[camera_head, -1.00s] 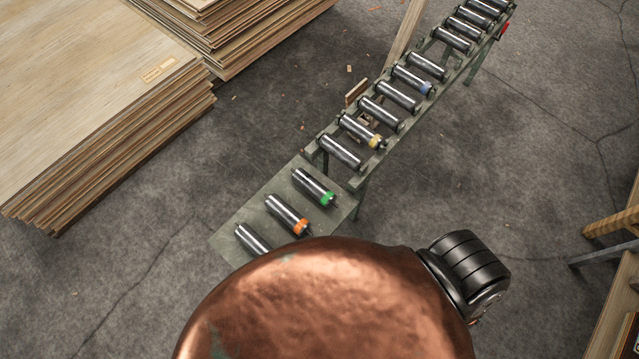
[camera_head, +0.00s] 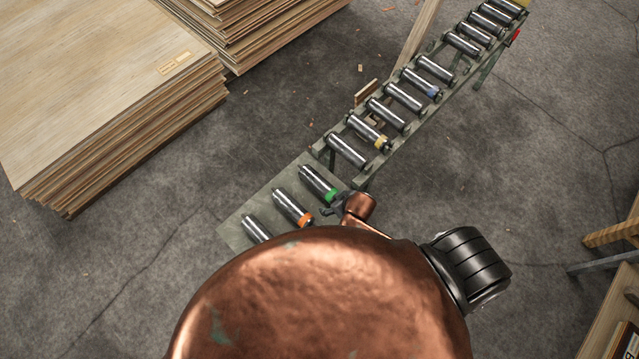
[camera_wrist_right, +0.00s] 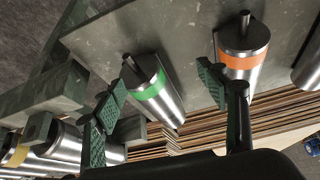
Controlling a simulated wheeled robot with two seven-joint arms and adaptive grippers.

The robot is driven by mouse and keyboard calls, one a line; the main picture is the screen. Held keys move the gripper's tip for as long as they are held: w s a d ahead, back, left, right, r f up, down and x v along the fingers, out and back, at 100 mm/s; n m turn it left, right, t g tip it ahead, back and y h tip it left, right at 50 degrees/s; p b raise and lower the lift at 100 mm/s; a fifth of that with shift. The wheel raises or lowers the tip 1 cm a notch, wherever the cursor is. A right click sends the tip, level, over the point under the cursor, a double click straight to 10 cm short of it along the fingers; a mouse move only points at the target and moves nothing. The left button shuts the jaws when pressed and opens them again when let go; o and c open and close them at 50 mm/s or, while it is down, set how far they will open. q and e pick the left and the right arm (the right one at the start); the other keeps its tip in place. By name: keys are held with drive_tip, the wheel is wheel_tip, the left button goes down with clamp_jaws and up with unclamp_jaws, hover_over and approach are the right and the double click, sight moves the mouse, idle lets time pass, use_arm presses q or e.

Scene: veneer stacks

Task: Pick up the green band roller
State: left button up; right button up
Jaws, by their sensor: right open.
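The green band roller (camera_head: 318,182) is a steel cylinder with a green ring near one end, lying on a grey-green plate (camera_head: 237,232) at the end of the conveyor. In the right wrist view the green band roller (camera_wrist_right: 155,92) lies between the two fingers, ahead of them. My right gripper (camera_head: 336,207) is at the plate's right edge, close to the green-banded end. In the right wrist view my right gripper (camera_wrist_right: 165,105) is open with nothing held. My left gripper is not in view.
An orange band roller (camera_head: 292,207) lies beside the green one, near one finger, and a plain-looking roller (camera_head: 256,229) lies beyond it. The conveyor (camera_head: 410,98) carries several rollers, including a yellow-banded one (camera_head: 368,131). Veneer stacks (camera_head: 130,90) stand at left.

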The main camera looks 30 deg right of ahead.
sight(322, 183)
drive_tip(key=w+a+r+n+y, duration=0.1)
drive_tip(key=w+a+r, duration=0.3)
drive_tip(key=a+r, duration=0.15)
drive_tip(key=shift+t, duration=0.3)
drive_tip(key=w+d+f, duration=0.1)
drive_tip(key=d, duration=0.1)
drive_tip(key=w+d+f, duration=0.1)
drive_tip(key=d, duration=0.1)
drive_tip(key=w+d+f, duration=0.1)
drive_tip(key=w+d, duration=0.1)
drive_tip(key=shift+f+p, duration=0.35)
drive_tip(key=b+x, duration=0.1)
drive_tip(key=x, duration=0.3)
drive_tip(key=b+x, duration=0.1)
drive_tip(key=x, duration=0.2)
drive_tip(key=shift+w+d+f, duration=0.15)
drive_tip(key=shift+d+f, duration=0.05)
drive_tip(key=shift+f, duration=0.2)
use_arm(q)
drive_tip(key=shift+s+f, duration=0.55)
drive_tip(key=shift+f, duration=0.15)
use_arm(e)
drive_tip(key=c, duration=1.3)
drive_tip(key=shift+r, duration=0.1)
drive_tip(key=shift+c, duration=0.5)
